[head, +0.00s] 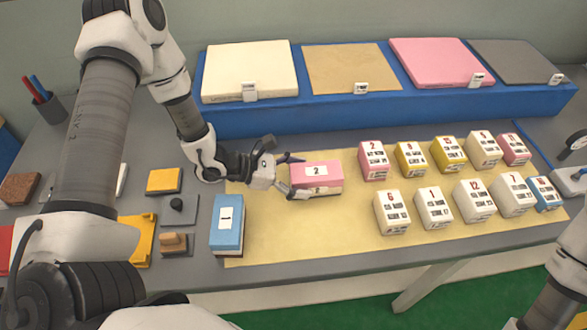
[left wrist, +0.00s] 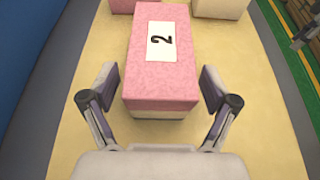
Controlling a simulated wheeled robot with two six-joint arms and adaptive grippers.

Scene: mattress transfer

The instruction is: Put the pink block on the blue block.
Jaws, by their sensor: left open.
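The pink block (head: 325,176) has a white label with a 2 and a pale lower layer. It rests on the yellow mat left of the rows of small numbered blocks. The blue block (head: 229,215) has a white label and stands at the mat's left end, left of the pink block and nearer to me. My left gripper (head: 288,178) is open at the pink block's left end. In the left wrist view its two fingers (left wrist: 160,98) stand on either side of the pink block's near end (left wrist: 160,75), with gaps showing. My right gripper is out of view.
Several small numbered blocks (head: 434,208) stand in two rows on the right of the yellow mat (head: 300,240). A blue shelf (head: 330,113) with flat slabs runs along the back. A yellow sponge-like block (head: 164,181) and small tools lie left of the blue block.

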